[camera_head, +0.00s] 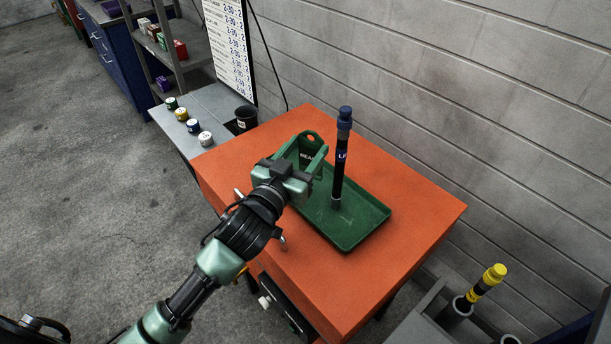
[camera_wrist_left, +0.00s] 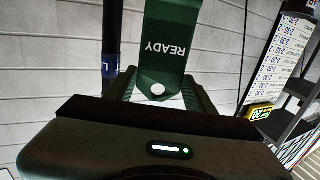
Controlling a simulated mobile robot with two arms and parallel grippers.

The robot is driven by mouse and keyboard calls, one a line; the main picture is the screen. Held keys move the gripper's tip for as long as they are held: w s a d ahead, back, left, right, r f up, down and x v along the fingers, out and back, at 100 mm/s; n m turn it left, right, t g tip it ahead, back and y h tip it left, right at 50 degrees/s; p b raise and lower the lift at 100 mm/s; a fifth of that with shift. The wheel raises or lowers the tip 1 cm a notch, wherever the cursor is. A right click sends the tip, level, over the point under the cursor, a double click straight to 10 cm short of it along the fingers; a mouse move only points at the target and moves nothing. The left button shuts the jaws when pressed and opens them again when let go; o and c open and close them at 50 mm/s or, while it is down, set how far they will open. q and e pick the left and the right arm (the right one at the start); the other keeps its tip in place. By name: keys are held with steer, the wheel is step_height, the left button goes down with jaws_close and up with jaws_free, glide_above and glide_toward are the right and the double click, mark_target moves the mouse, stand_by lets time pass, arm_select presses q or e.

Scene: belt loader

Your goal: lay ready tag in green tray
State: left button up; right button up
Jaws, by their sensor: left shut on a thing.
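The ready tag (camera_head: 306,141) is a green plate with a hole at its top, held up over the far left part of the green tray. In the left wrist view, the tag (camera_wrist_left: 163,30) shows the word READY in white. My left gripper (camera_head: 316,160) is shut on the tag, one finger on each side. The shallow green tray (camera_head: 358,232) lies on the orange table. A dark rod with a blue cap (camera_head: 341,160) stands upright in the tray, just right of the gripper. My right gripper is not in view.
The orange table top (camera_head: 425,210) is clear around the tray. A grey side table (camera_head: 215,105) holds several small capped jars and a black cup (camera_head: 246,117). A yellow-capped rod (camera_head: 487,282) stands in a holder at lower right. A block wall runs behind.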

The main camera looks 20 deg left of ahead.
arm_select(q)
step_height(320, 180, down, 8)
stand_by(0.5)
steer(key=shift+f, duration=0.15)
steer(key=shift+f+b, duration=0.2)
steer(key=shift+b, duration=0.1)
steer(key=o, duration=1.4)
steer(key=shift+r, duration=0.1)
steer(key=shift+c, duration=0.2)
steer(key=shift+r, duration=0.1)
steer(key=s+a+b, duration=0.2)
steer(key=s, duration=0.9)
steer(key=shift+s+a, duration=0.15)
steer(key=shift+s, duration=0.2)
